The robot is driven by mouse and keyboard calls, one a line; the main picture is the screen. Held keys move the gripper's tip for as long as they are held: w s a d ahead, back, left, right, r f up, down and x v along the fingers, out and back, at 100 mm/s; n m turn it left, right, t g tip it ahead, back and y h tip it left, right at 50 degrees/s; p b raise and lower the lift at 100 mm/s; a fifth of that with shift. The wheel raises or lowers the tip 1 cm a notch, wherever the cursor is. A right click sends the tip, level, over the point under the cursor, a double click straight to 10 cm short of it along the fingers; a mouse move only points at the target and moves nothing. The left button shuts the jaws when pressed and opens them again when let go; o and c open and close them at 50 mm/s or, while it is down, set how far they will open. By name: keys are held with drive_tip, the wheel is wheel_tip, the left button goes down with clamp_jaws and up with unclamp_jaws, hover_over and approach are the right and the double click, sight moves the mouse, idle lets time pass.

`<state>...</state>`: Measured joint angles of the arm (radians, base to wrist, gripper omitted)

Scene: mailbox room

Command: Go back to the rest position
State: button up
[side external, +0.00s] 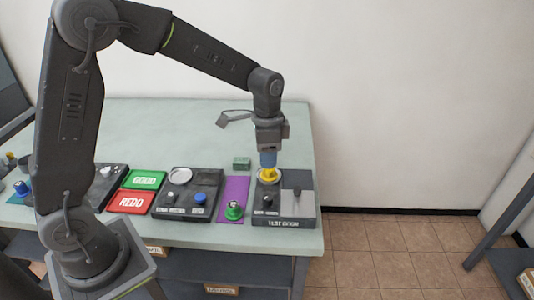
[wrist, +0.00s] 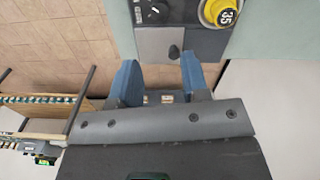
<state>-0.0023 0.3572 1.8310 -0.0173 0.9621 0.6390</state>
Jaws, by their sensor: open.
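My gripper (side external: 268,160) hangs from my arm over the dark panel (side external: 298,212) at the right end of the table. In the side view its blue fingers are just above or beside a yellow round piece (side external: 268,176); I cannot tell whether they touch it. In the wrist view my gripper (wrist: 160,68) has its two blue fingers spread, with nothing held between them. The yellow piece (wrist: 222,12), marked 35, lies beyond the fingers at the top right, partly cut off by the frame. A small dark knob (wrist: 174,52) on the panel shows between the fingertips.
Left of the panel are a purple mat (side external: 234,191) with a green piece (side external: 234,210), another dark panel (side external: 188,193) with a blue button, and green (side external: 150,180) and red (side external: 131,203) plates. A small green block (side external: 242,163) stands behind. Space above the table is mostly free.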

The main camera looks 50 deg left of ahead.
drive_tip(key=s+r+n+t, duration=0.3)
drive_tip(key=s+r, duration=0.2)
drive_tip(key=s, duration=0.5)
drive_tip(key=s+r+n+t, duration=0.2)
drive_tip(key=s+r+n, duration=0.2)
drive_tip(key=s, duration=0.7)
wheel_tip(320, 180, up, 3)
drive_tip(key=shift+f+t, duration=0.2)
drive_tip(key=shift+t, duration=0.2)
drive_tip(key=shift+o, duration=0.2)
